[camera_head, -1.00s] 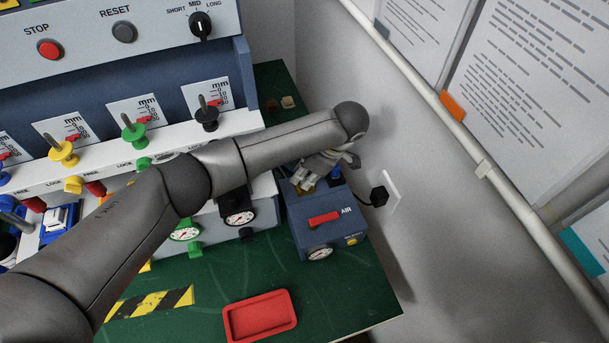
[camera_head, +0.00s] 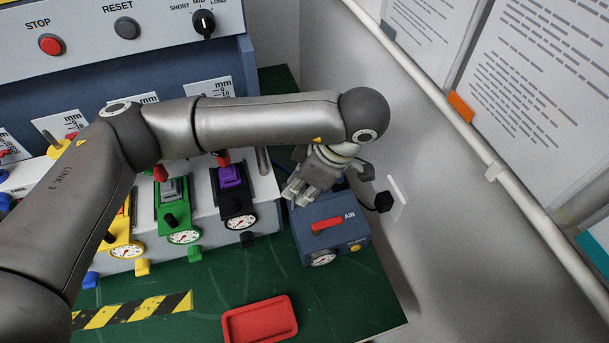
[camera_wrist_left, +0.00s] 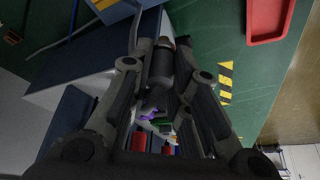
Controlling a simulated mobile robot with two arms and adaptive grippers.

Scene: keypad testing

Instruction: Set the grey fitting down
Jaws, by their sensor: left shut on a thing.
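My left gripper (camera_head: 298,192) hangs beside and above the blue AIR box, at the end of the arm that crosses from the left. In the left wrist view its fingers (camera_wrist_left: 165,48) are closed around the dark grey, roughly cylindrical fitting (camera_wrist_left: 160,72). In the head view I cannot tell the fitting apart from the grey fingers. A shallow red tray (camera_head: 260,321) lies empty on the green bench top, in front of the gripper; it also shows in the left wrist view (camera_wrist_left: 262,36). My right gripper is out of view.
The blue AIR box (camera_head: 334,238) with a red lever stands against the wall, near a black plug (camera_head: 382,202). Coloured keypad stations with gauges (camera_head: 183,237) line the bench. Yellow-black tape (camera_head: 135,310) marks the green bench top (camera_head: 225,285), clear around the tray.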

